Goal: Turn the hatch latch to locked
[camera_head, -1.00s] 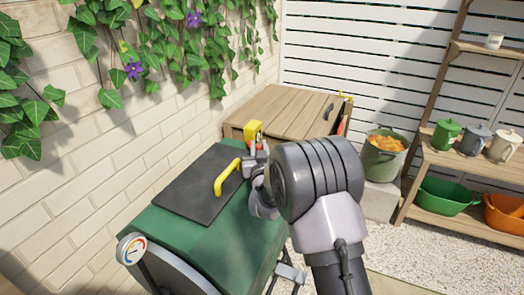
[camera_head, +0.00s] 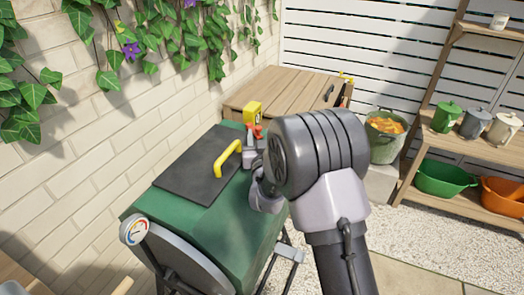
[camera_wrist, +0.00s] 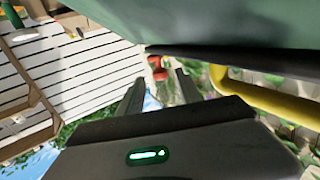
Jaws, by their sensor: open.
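The hatch is a dark panel (camera_head: 188,171) on top of the green drum (camera_head: 225,215), with a yellow bar handle (camera_head: 225,160). The red latch (camera_head: 257,131) sits at the hatch's far end, beside a yellow block (camera_head: 252,113). My gripper (camera_head: 253,143) is just on the near side of the latch, partly hidden by my wrist. In the wrist view the open fingers of my gripper (camera_wrist: 158,88) point toward the red latch (camera_wrist: 157,68), which shows beyond and between them, with nothing held. The yellow handle (camera_wrist: 275,97) is at right there. The latch's exact angle is unclear.
A brick wall with ivy (camera_head: 160,40) stands left of the drum. A wooden box (camera_head: 285,95) is behind it. A bucket of orange scraps (camera_head: 385,135) and a shelf with tins (camera_head: 447,117) are at right. A dial gauge (camera_head: 134,231) is on the drum's near end.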

